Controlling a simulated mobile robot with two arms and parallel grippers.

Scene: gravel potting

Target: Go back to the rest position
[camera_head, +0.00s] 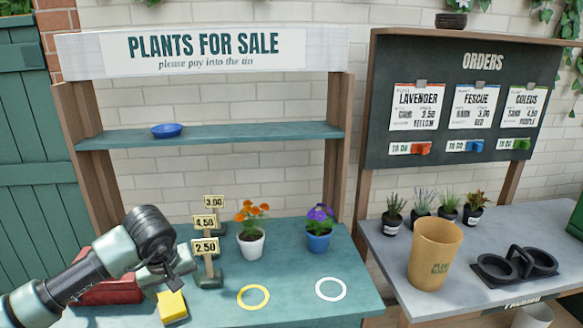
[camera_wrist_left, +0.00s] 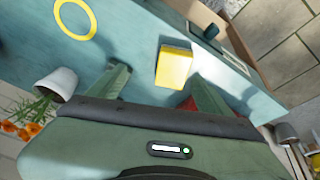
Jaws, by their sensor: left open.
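My left gripper (camera_head: 172,272) is at the lower left of the head view, above the front left of the teal sale stand. In the left wrist view its two fingers (camera_wrist_left: 160,76) are spread apart with nothing gripped. A yellow block (camera_head: 172,306) rests on the teal counter (camera_head: 300,285) just below the gripper. It also shows in the left wrist view (camera_wrist_left: 174,66), in line with the gap between the fingers and beyond them. My right gripper is not in view.
A red box (camera_head: 108,292) is partly hidden behind my left arm. Price signs (camera_head: 205,247), an orange-flowered pot (camera_head: 250,242) and a purple-flowered pot (camera_head: 319,238) stand behind. Yellow (camera_head: 240,303) and white (camera_head: 318,292) rings mark the counter. A tan pot (camera_head: 434,255) stands right.

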